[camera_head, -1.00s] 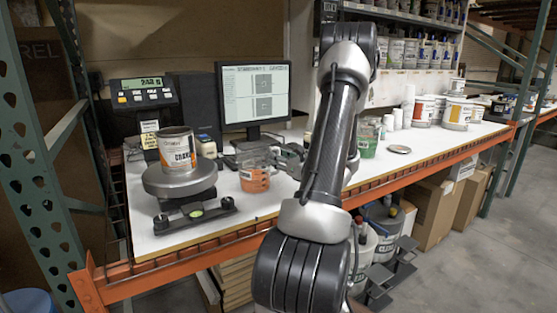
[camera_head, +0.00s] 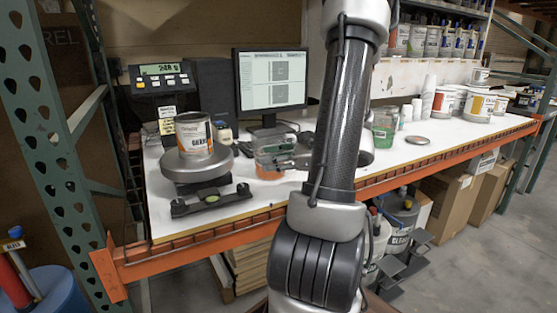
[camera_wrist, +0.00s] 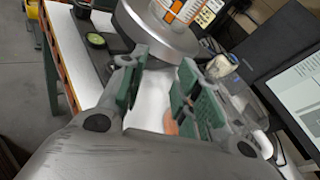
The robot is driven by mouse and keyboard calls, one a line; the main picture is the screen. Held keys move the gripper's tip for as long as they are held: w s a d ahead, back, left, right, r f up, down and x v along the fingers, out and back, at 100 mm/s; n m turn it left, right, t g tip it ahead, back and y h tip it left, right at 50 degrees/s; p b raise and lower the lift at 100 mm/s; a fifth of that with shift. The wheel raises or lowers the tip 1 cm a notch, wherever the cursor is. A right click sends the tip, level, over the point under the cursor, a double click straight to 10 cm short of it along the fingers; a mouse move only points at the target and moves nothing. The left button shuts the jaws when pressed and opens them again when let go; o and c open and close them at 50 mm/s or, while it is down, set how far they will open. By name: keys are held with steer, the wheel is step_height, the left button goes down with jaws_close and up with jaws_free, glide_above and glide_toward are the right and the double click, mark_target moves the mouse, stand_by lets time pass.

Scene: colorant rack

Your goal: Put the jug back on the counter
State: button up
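A clear jug with orange contents (camera_head: 268,174) is at the counter (camera_head: 400,157), right of the scale and in front of the monitor. It looks upright; I cannot tell whether its base touches the counter. My gripper (camera_head: 287,158) overlaps the jug's right side in the head view. In the wrist view my gripper (camera_wrist: 163,63) has its green-padded fingers apart, with white surface showing between them. A bit of the orange contents (camera_wrist: 171,122) shows beside the right finger, which hides much of the jug. Contact is unclear.
A paint can (camera_head: 194,134) stands on the round scale (camera_head: 172,170), left of the jug. The monitor (camera_head: 270,85) is behind. A jug with green contents (camera_head: 383,131) is right of my arm. Some counter is clear in front of the jug.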

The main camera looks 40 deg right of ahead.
steer(key=s+a+r+n+g, duration=0.1)
steer(key=s+a+n+g, duration=0.35)
steer(key=a+n, duration=0.3)
steer(key=s+a+n+g, duration=0.4)
steer(key=a+n+g, duration=0.15)
steer(key=a, duration=0.25)
steer(key=s+d+r+n+h, duration=0.1)
steer(key=s+r+n+h, duration=0.1)
steer(key=n, duration=0.4)
steer(key=s+d+r+n+t+h, duration=0.1)
steer(key=s+d+r+n+h, duration=0.1)
steer(key=n, duration=0.5)
step_height(320, 180, up, 2)
steer(key=s+h, duration=0.1)
steer(key=h, duration=0.2)
steer(key=shift+r+n+h, duration=0.25)
steer(key=shift+n+h, duration=0.05)
steer(key=shift+s, duration=0.1)
